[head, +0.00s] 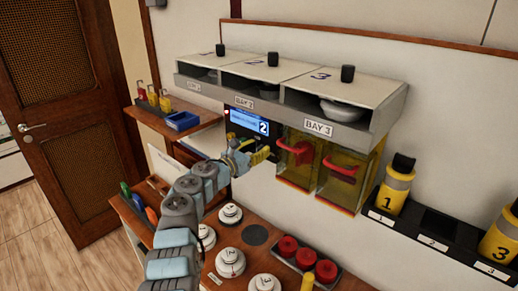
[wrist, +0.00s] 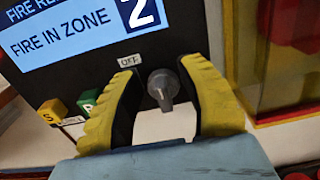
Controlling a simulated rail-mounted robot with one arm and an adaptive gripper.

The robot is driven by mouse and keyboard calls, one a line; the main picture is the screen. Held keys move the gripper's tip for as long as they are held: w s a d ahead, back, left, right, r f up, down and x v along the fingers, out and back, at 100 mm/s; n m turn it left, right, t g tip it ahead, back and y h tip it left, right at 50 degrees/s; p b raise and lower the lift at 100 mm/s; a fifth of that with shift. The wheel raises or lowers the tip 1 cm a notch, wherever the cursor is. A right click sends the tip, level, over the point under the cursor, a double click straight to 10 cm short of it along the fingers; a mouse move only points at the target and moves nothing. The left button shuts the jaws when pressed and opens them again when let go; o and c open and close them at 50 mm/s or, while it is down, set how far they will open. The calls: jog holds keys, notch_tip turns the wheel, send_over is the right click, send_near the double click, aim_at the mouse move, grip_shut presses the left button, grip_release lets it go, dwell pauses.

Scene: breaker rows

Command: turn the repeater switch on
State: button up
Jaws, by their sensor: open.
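The repeater switch (wrist: 163,84) is a small grey rotary knob on the black front of the repeater panel (wrist: 85,85). An "OFF" label (wrist: 130,60) sits to its upper left. The knob's narrow grip points downward in the wrist view. My gripper (wrist: 160,71) is open, with one yellow-and-black finger on each side of the knob; contact cannot be told. In the head view my gripper (head: 259,154) is in front of the panel and hides the knob. The panel's blue screen (head: 247,123) reads "FIRE IN ZONE 2" in the wrist view.
A yellow transparent box with a red handle (head: 296,152) stands close right. The bay shelf (head: 270,112) overhangs above. Round detectors (head: 231,214) lie on the bench below.

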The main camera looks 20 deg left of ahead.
jog(key=shift+w, duration=0.2)
grip_shut()
jog(key=shift+d+f+m, duration=0.1)
jog(key=shift+d+m, duration=0.05)
jog(key=shift+m, duration=0.15)
jog(key=m+b, duration=0.5)
jog(key=b, duration=0.1)
jog(key=d+f+m+b, duration=0.1)
jog(key=m+b, duration=0.5)
jog(key=b, duration=0.1)
jog(key=f+m+b, duration=0.1)
jog(key=m+b, duration=0.5)
jog(key=b, duration=0.1)
jog(key=shift+s+d, duration=0.15)
jog(key=shift+s, duration=0.1)
jog(key=shift+m, duration=0.3)
